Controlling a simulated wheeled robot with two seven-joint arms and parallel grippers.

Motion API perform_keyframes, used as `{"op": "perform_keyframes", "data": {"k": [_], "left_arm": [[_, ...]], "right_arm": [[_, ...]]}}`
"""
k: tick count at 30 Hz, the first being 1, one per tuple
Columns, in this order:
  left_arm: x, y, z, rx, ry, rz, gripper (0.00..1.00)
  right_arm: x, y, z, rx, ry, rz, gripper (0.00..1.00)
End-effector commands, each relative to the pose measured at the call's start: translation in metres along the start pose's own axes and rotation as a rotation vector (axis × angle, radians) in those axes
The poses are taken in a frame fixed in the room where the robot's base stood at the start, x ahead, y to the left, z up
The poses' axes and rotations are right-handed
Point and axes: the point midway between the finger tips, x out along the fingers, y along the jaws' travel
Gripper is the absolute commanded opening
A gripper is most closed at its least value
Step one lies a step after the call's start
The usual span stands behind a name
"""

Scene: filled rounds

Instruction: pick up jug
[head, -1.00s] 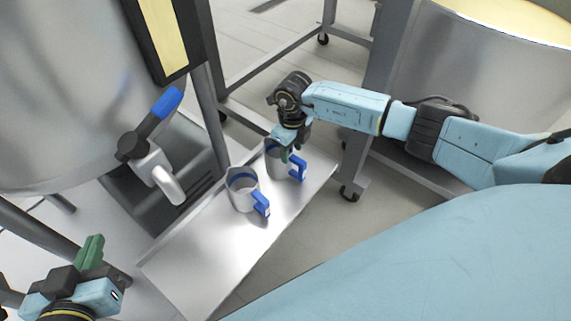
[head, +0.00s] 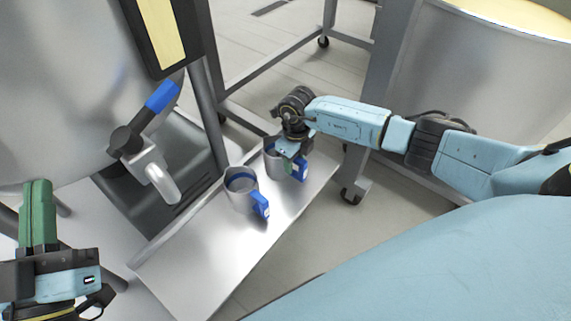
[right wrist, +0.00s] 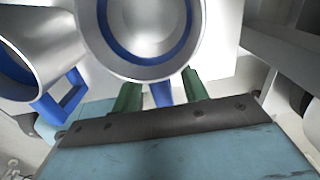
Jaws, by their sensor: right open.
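Two metal jugs with blue rim bands and blue handles stand upright on a shiny shelf (head: 215,262). The near jug (head: 240,197) is clear of my grippers. The far jug (head: 271,163) is partly hidden by my right gripper (head: 294,158), which is at its handle side. In the right wrist view, the far jug (right wrist: 145,72) is straight ahead. Its blue handle (right wrist: 161,95) lies between the open green fingers (right wrist: 160,92); I see no grip on it. The near jug (right wrist: 40,45) is at the left there. My left gripper (head: 38,210) is away from both jugs, fingers pointing up.
A large steel tank (head: 70,90) with a blue-handled valve (head: 150,125) and spout stands left of the shelf. A grey post (head: 207,115) rises beside the shelf's back edge. Another round vessel (head: 490,75) on a wheeled frame is at right. The shelf's front part is bare.

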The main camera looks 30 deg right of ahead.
Motion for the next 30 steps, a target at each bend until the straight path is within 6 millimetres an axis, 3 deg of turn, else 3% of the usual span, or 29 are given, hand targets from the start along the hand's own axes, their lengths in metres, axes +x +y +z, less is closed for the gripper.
{"op": "perform_keyframes", "data": {"k": [6, 16, 30], "left_arm": [[0.0002, 0.0001, -0.0004, 0.0, 0.001, 0.0, 0.0], [0.0002, 0.0001, -0.0003, 0.0, 0.0, 0.0, 0.0], [0.0009, -0.0003, 0.0034, 0.001, -0.03, -0.001, 0.0]], "right_arm": [[-0.0001, 0.0002, 0.0, 0.0, 0.0, 0.0, 0.41], [-0.0002, 0.0002, 0.0, 0.0, 0.0, 0.0, 0.0], [-0.0046, 0.0, 0.0004, 0.0, -0.001, 0.0, 0.0]]}}
